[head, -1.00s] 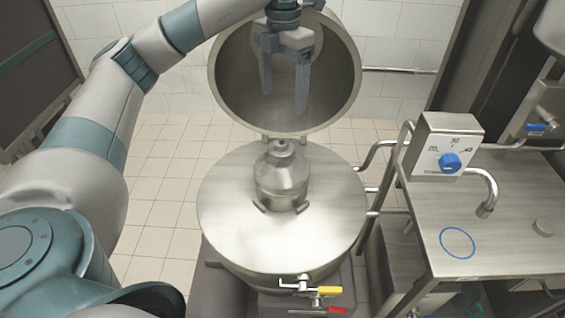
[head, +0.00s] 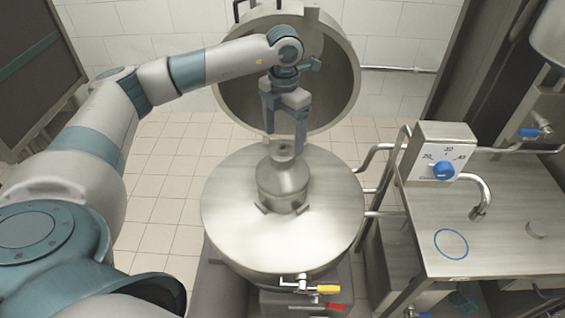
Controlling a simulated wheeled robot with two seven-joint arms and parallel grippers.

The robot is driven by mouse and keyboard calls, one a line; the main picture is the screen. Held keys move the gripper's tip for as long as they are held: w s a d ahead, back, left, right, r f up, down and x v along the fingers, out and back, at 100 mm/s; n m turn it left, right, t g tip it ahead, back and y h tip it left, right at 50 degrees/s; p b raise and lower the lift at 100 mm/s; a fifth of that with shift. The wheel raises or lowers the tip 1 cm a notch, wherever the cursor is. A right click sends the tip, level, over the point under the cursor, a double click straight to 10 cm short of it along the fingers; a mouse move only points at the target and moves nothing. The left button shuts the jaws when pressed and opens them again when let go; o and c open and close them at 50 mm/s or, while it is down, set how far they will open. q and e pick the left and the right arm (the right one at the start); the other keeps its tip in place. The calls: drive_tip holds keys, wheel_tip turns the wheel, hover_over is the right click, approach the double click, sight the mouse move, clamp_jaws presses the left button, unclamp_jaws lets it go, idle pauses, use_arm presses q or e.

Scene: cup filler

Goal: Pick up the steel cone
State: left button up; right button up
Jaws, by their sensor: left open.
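The steel cone (head: 283,184) stands upright on the flat round steel top of the vessel (head: 230,215), with its narrow neck up. My left gripper (head: 284,143) is open and points down, its two fingers at either side just above the cone's neck. Whether the fingertips touch the neck cannot be told from this view. My right gripper is not in view.
A large open round lid (head: 345,75) stands tilted up behind the vessel. At right is a steel table with a tap (head: 483,195), a dial box with a blue knob (head: 443,170) and a blue ring (head: 452,243). Yellow (head: 328,289) and red valve handles stick out at the vessel's front.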

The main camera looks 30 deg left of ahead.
sight(282, 148)
use_arm(q)
drive_tip(key=shift+f, duration=0.65)
drive_tip(key=shift+a+f+p, duration=0.2)
drive_tip(key=shift+f+p, duration=0.75)
drive_tip(key=shift+p, duration=0.25)
wheel_tip(282, 148, down, 2)
drive_tip(key=shift+f+p, duration=0.1)
drive_tip(key=shift+p, duration=0.45)
drive_tip(key=shift+f, duration=0.55)
drive_tip(key=c, duration=1.8)
drive_tip(key=shift+w, duration=0.1)
clamp_jaws()
